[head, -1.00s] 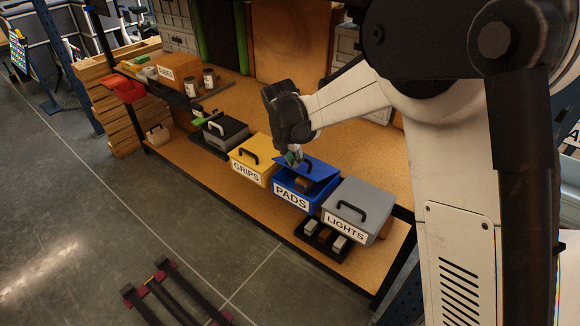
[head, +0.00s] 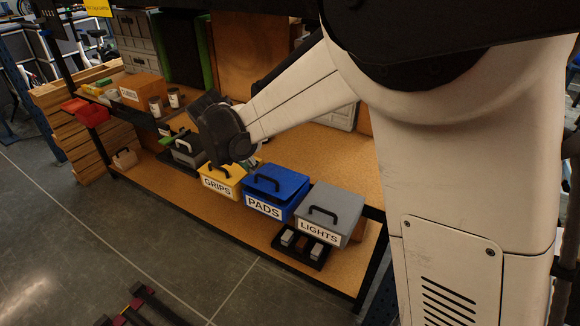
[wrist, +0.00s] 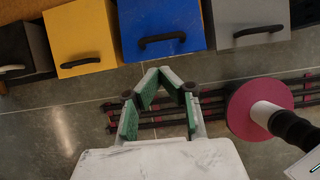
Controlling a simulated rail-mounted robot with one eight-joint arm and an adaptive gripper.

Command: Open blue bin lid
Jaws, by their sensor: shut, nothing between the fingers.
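The blue bin labelled PADS (head: 263,207) stands on the workbench shelf between the yellow and grey bins. Its blue lid (head: 290,182) with a black handle lies down over the bin; whether it sits fully flush I cannot tell. In the wrist view the blue lid (wrist: 160,18) and its handle are at the top centre. My gripper (head: 254,163) is above and behind the yellow and blue bins, partly hidden by my wrist.
The yellow GRIPS bin (head: 221,186) is left of the blue bin, and the grey LIGHTS bin (head: 330,206) is right. A black tray (head: 302,250) with small blocks sits before the grey bin. A pink disc (wrist: 258,108) shows over the floor in the wrist view.

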